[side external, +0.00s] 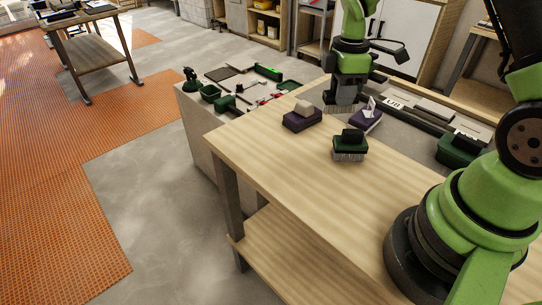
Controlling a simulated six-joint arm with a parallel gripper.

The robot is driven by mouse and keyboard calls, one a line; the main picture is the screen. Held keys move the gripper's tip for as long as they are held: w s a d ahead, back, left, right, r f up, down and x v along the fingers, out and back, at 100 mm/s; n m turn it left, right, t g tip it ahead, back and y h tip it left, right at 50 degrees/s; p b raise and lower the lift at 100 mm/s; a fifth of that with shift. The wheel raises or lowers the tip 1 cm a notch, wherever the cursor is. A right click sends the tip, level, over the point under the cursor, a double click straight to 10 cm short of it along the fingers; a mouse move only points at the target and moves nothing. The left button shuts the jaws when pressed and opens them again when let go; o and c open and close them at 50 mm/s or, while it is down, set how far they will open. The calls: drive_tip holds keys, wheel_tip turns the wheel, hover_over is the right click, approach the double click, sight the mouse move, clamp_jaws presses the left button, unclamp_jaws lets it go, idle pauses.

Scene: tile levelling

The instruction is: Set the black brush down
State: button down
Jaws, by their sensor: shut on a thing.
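My gripper (345,90) points down near the back edge of the wooden table. It is shut on a grey and dark thing at its tip, which looks like the black brush (341,107). The fingers hide much of it, and I cannot tell whether it touches the table. A dark green brush (349,154) with a black handle and pale bristles stands alone in front of the gripper.
Two purple blocks stand nearby, one with a beige top (301,123) at left, one with a white top (366,122) at right. The wooden table (300,190) is clear in front. A grey bench (196,125) behind holds green trays and tools.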

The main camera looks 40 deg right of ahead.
drive_tip(key=w+a+n, duration=0.4)
drive_tip(key=a, duration=0.3)
drive_tip(key=w+a+n, duration=0.3)
drive_tip(key=a, duration=0.4)
drive_tip(key=shift+n, duration=0.3)
wheel_tip(320, 180, down, 5)
drive_tip(key=shift+a+f, duration=0.1)
drive_tip(key=shift+f, duration=0.05)
drive_tip(key=shift+w+f, duration=0.15)
drive_tip(key=shift+f, duration=2.05)
drive_tip(key=shift+f, duration=0.15)
drive_tip(key=c, duration=0.8)
unclamp_jaws()
